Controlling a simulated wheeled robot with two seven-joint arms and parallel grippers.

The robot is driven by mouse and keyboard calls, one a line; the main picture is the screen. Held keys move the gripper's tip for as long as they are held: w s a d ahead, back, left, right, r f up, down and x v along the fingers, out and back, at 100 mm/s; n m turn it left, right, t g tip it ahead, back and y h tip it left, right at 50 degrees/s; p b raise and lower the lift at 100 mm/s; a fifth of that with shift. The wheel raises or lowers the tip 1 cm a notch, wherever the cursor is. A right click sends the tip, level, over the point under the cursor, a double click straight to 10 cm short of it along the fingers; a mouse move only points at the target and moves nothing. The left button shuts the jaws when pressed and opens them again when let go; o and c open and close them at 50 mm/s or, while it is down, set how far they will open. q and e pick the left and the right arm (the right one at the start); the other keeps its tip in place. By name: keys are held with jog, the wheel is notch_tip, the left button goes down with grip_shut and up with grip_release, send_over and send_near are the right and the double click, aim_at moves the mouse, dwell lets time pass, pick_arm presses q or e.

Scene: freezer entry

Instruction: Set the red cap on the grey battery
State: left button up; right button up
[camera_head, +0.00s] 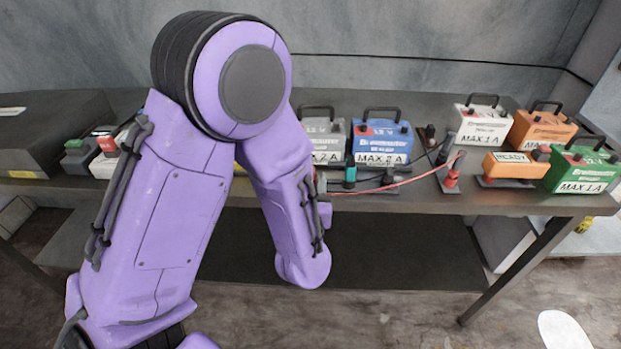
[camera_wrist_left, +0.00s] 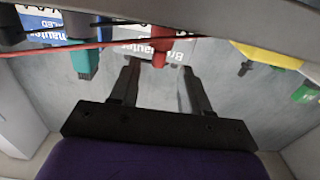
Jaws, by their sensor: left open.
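The grey battery (camera_head: 325,138), with a black handle, stands on the dark bench just right of my left forearm, which hides part of it. In the left wrist view a white-lettered battery face (camera_wrist_left: 140,49) shows behind the red cap (camera_wrist_left: 160,38). The cap has a thin red cable (camera_head: 395,185) running to the right along the bench in the head view. My left gripper (camera_wrist_left: 159,68) is open, with its fingers on either side of the cap's lower end in the wrist view; I cannot tell whether they touch it. My right gripper is not in view.
A blue battery (camera_head: 381,139) stands right of the grey one, with a teal plug (camera_head: 350,176) in front. White (camera_head: 481,122), orange (camera_head: 539,127) and green (camera_head: 582,168) batteries stand farther right. A dark box (camera_head: 48,128) is at the left.

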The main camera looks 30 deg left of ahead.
pick_arm(q)
jog(key=p+x, duration=0.1)
jog(key=x, duration=0.5)
jog(key=shift+w+r+p, duration=0.1)
jog(key=shift+p, duration=0.25)
jog(key=shift+w, duration=0.2)
jog(key=shift+s, duration=0.1)
grip_shut()
